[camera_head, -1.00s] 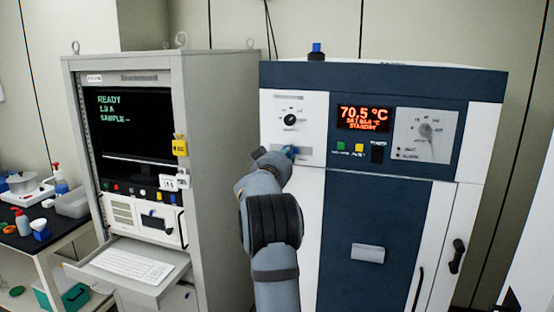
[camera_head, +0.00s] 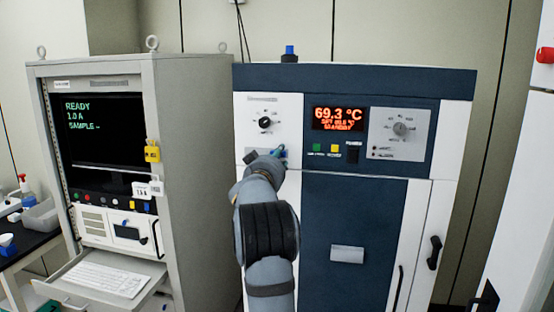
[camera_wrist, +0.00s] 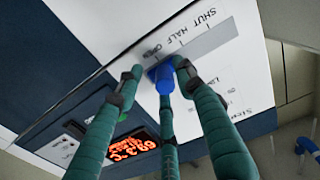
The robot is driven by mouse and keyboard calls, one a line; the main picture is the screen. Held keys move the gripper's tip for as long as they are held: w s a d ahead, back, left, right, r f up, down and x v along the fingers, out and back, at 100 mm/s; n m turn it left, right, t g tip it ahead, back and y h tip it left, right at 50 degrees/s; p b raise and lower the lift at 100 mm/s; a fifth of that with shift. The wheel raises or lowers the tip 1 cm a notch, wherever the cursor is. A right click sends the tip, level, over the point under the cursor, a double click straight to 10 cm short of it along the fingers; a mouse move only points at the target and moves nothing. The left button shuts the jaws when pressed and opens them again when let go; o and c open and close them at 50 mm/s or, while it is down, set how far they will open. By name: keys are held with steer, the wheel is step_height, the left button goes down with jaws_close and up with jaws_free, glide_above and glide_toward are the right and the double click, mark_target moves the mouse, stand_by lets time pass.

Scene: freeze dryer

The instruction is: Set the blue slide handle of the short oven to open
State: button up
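The short oven (camera_head: 460,130) is the white and dark-blue cabinet. Its blue slide handle (camera_wrist: 165,80) sits in a grey slot on the white upper-left panel, at the slot end beside the printed word OPEN. HALF and SHUT are printed further along the slot, to the right in the wrist view. My gripper (camera_wrist: 160,86) has its teal fingers spread around the handle. One finger appears against its right side, and a gap shows on its left. In the head view my gripper (camera_head: 277,154) is at the panel and largely hides the handle.
A dial (camera_head: 265,122) sits above the slot. A red display (camera_head: 338,118) reads 69.3 °C, right of the panel. A grey cabinet (camera_head: 195,180) with screen and keyboard drawer (camera_head: 105,280) stands left. Another blue knob (camera_head: 289,50) stands on the oven top.

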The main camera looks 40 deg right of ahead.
steer(key=shift+a, duration=0.15)
steer(key=v, duration=1.2)
